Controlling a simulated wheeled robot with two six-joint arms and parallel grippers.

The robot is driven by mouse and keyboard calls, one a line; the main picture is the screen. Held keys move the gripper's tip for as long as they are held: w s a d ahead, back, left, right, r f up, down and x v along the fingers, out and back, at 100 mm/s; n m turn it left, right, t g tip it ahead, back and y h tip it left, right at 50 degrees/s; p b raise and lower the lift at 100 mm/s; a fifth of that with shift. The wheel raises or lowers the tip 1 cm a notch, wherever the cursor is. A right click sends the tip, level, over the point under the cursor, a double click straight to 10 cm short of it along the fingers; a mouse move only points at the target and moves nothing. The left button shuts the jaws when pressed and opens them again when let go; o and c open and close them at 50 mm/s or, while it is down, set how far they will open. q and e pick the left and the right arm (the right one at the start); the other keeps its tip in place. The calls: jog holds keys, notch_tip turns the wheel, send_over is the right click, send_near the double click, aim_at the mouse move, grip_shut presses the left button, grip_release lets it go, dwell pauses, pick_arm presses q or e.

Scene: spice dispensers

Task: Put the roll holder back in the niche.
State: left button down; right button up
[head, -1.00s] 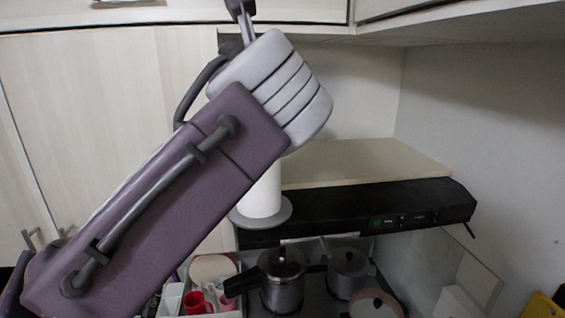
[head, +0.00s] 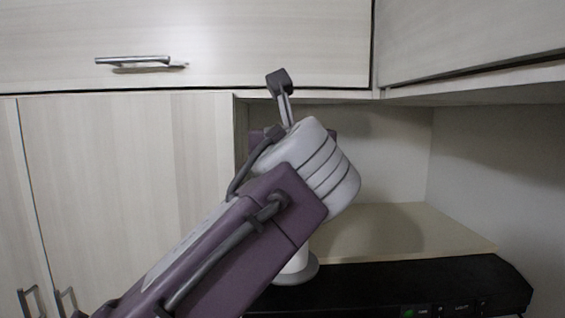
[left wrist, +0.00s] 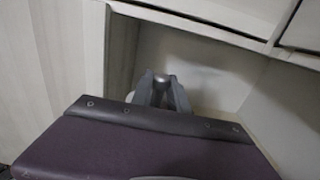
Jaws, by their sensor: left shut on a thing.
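The roll holder (head: 295,266), a white roll on a round grey base, hangs upright below my left wrist in the head view. Its upper part is hidden by my arm. My left gripper is hidden behind the arm there, but in the left wrist view its fingers (left wrist: 161,91) are closed around the holder's grey top knob (left wrist: 162,79). The niche is the recess under the upper cabinets, with a pale shelf (head: 405,228) as its floor. The base overlaps the front left of the niche and hood in the picture; I cannot tell whether it touches. My right gripper is not in view.
A black range hood (head: 400,284) runs below the niche. Closed upper cabinets (head: 200,40) overhang it, and a tall cabinet door (head: 110,190) borders it at left. A wall closes the right side. The visible shelf right of my arm is bare.

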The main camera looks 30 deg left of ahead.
pick_arm(q)
jog(key=f+p+x, duration=0.3)
jog(key=p+x, duration=0.3)
jog(key=x, duration=1)
jog(key=shift+w+f, duration=0.2)
jog(key=shift+w, duration=0.05)
jog(key=shift+a, duration=0.15)
jog(key=c, duration=1.3)
grip_release()
jog(key=shift+f, duration=0.15)
jog(key=shift+s, duration=0.1)
